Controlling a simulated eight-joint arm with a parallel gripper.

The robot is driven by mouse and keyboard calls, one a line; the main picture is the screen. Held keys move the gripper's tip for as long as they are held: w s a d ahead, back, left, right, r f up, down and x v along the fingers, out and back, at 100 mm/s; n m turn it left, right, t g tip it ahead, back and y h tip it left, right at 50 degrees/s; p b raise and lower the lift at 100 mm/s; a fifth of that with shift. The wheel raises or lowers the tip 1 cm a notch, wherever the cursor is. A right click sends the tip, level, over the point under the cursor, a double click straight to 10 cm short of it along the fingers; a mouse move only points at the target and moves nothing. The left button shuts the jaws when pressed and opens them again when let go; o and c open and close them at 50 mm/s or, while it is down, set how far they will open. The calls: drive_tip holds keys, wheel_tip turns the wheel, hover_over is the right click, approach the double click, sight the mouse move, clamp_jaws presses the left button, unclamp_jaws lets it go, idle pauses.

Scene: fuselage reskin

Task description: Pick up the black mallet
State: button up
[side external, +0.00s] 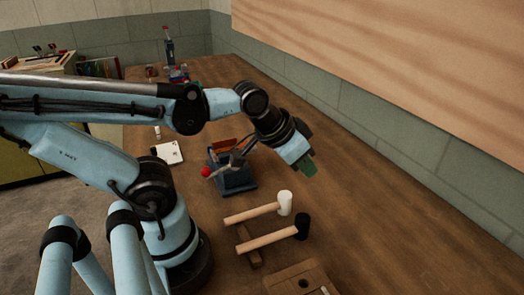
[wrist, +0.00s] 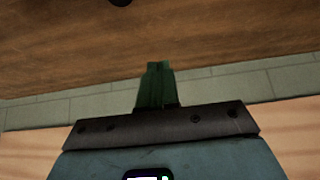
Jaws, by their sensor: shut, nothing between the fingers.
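The black mallet, with a black head (side external: 302,226) and a light wooden handle, lies on the wooden bench in the side external view. Its handle points to the left and rests across a small wooden strip. My gripper (side external: 309,169) is above the bench, up and behind the mallets, apart from them. Its green fingers (wrist: 158,84) show together with nothing between them in the wrist view. A dark round shape (wrist: 120,2) is cut off at the top edge of the wrist view; I cannot tell whether it is the mallet's head.
A white-headed mallet (side external: 285,203) lies just behind the black one. A blue vise (side external: 234,178) with a red-knobbed handle stands left of my gripper. A wooden block with holes (side external: 297,281) is at the front. The bench to the right is clear up to the wall (side external: 400,160).

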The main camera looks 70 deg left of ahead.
drive_tip(key=o, duration=0.8)
drive_tip(key=shift+o, duration=0.2)
drive_tip(key=g+h, duration=0.2)
drive_tip(key=g, duration=0.5)
approach(286, 229)
drive_tip(key=shift+w+f, duration=0.1)
drive_tip(key=shift+f, duration=2)
drive_tip(key=shift+d+f, duration=0.3)
drive_tip(key=shift+f, duration=0.45)
drive_tip(key=shift+d+f, duration=0.3)
drive_tip(key=shift+f, duration=0.45)
drive_tip(key=shift+d+f, duration=0.2)
drive_tip(key=shift+f, duration=0.8)
